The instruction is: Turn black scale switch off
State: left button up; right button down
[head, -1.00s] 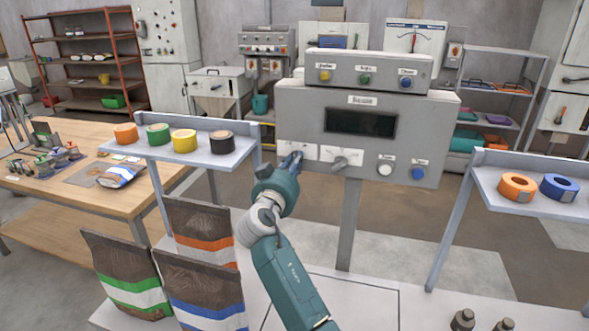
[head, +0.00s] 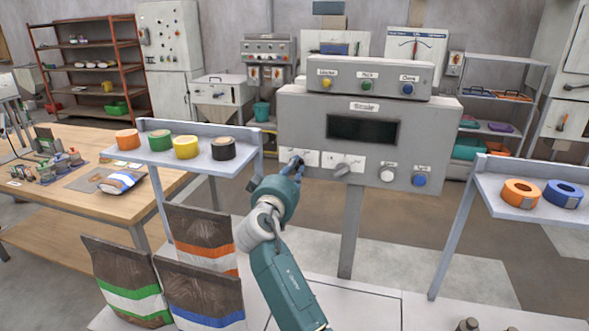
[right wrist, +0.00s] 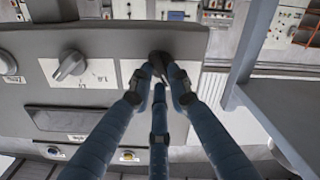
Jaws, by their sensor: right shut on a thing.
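The grey scale panel (head: 305,115) stands on a post in the middle of the head view, with a dark display. The black scale switch (right wrist: 160,58) sits on a white plate at the panel's lower left in the head view. My right gripper (head: 297,164) is at this switch. In the right wrist view my right gripper (right wrist: 160,78) has its blue fingers closed around the switch, which is partly hidden between the fingertips. Its exact turn angle is hard to tell. My left gripper is not in view.
A grey knob (head: 343,168) sits just right of the switch, then a white button (head: 387,173) and a blue button (head: 420,179). A shelf with tape rolls (head: 186,148) stands left of the panel. Filled bags (head: 203,292) stand below it.

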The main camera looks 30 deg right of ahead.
dwell(0.3)
jog(key=c, duration=1.6)
grip_release()
jog(key=shift+c, duration=0.2)
jog(key=v, duration=0.7)
jog(key=shift+s+a, duration=0.2)
